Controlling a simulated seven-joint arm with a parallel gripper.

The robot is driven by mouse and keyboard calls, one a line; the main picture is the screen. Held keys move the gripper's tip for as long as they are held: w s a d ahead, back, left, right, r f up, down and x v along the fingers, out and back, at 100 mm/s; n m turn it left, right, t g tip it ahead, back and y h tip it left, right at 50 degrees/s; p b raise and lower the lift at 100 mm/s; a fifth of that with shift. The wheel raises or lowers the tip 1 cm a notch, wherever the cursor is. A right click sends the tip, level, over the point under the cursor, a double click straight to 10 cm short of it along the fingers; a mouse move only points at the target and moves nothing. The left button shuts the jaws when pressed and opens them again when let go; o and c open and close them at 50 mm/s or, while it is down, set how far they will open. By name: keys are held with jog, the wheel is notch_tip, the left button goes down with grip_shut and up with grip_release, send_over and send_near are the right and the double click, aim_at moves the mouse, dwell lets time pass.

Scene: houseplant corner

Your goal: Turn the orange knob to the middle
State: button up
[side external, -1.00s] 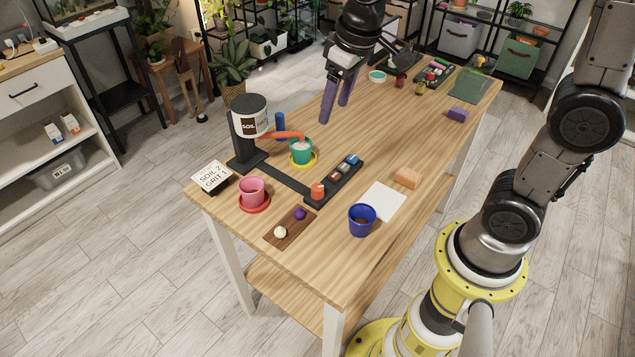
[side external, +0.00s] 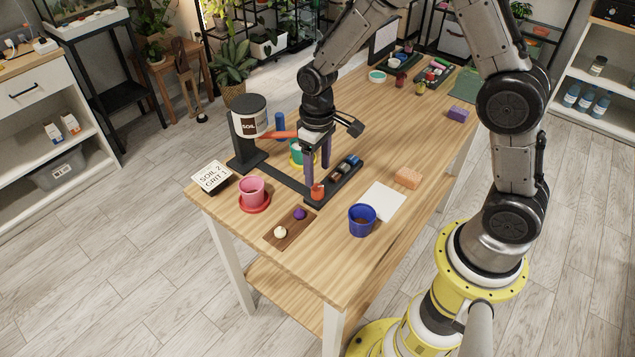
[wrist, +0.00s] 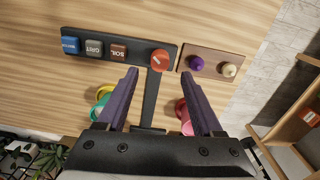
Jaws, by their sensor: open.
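The orange knob (side external: 317,192) sits at the near end of the black control strip (side external: 321,202), and shows in the wrist view (wrist: 160,60) with a pale slanted mark on top. My gripper (side external: 317,176) points down close above the knob. In the wrist view my open gripper (wrist: 160,73) has one purple finger on each side of the knob's line, with nothing held. The fingertips look just short of the knob in that view; I cannot tell whether they touch it.
Brown, grey and blue buttons (wrist: 118,51) line the strip. The soil dispenser (side external: 249,117), with its orange spout, and a teal pot (side external: 296,146) stand behind my gripper. A pink pot (side external: 252,189), a wooden board with two small knobs (side external: 290,229) and a blue pot (side external: 362,220) are nearby.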

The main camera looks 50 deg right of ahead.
aim_at(317, 187)
jog(key=shift+f, duration=2.65)
grip_shut()
